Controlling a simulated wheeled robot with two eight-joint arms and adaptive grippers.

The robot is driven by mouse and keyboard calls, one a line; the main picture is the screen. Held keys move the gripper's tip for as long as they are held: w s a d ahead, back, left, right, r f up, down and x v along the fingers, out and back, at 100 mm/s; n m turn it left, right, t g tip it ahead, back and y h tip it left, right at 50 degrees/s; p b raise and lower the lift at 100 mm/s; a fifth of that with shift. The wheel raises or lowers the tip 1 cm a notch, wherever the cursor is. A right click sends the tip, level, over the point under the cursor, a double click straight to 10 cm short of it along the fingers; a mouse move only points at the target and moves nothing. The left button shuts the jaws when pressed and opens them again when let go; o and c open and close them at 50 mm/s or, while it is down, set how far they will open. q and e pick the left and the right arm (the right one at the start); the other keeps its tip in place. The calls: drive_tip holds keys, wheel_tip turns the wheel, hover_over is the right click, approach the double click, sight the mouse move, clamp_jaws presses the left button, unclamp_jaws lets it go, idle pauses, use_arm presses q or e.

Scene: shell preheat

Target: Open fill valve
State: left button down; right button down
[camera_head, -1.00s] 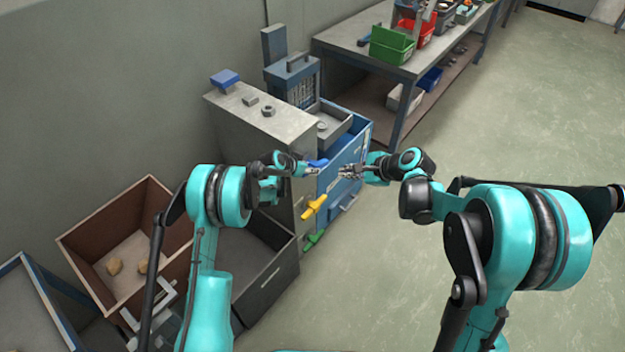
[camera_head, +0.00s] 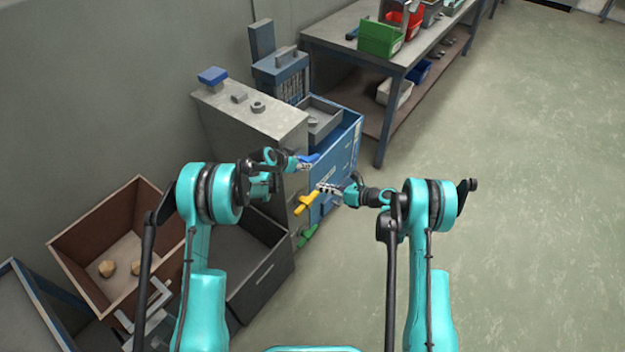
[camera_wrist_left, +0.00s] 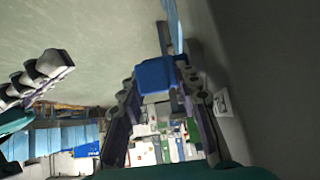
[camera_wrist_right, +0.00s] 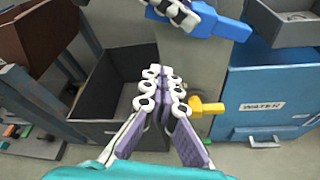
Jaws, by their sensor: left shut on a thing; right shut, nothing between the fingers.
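A grey cabinet (camera_head: 250,115) carries a blue handle (camera_head: 309,158), a yellow handle (camera_head: 306,202) below it and a green handle (camera_head: 307,235) lowest. My left gripper (camera_head: 302,166) is shut on the blue handle, which shows between its fingers in the left wrist view (camera_wrist_left: 157,75). The right wrist view also shows the blue handle (camera_wrist_right: 215,24), partly covered by my left fingers. My right gripper (camera_head: 325,187) is shut and empty close to the yellow handle. In the right wrist view its fingertips (camera_wrist_right: 160,80) are left of the yellow handle (camera_wrist_right: 208,107); contact is unclear. No handle is labelled as fill valve.
A blue cabinet (camera_wrist_right: 270,90) labelled WATER stands beside the grey one. A dark open bin (camera_head: 262,268) and a brown crate (camera_head: 75,250) with two lumps stand left. A workbench (camera_head: 340,40) with coloured bins is behind. The floor at right is clear.

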drive_tip(key=w+a+r, duration=0.1)
drive_tip(key=w+a, duration=0.4)
drive_tip(key=a, duration=0.2)
drive_tip(key=shift+w, duration=0.25)
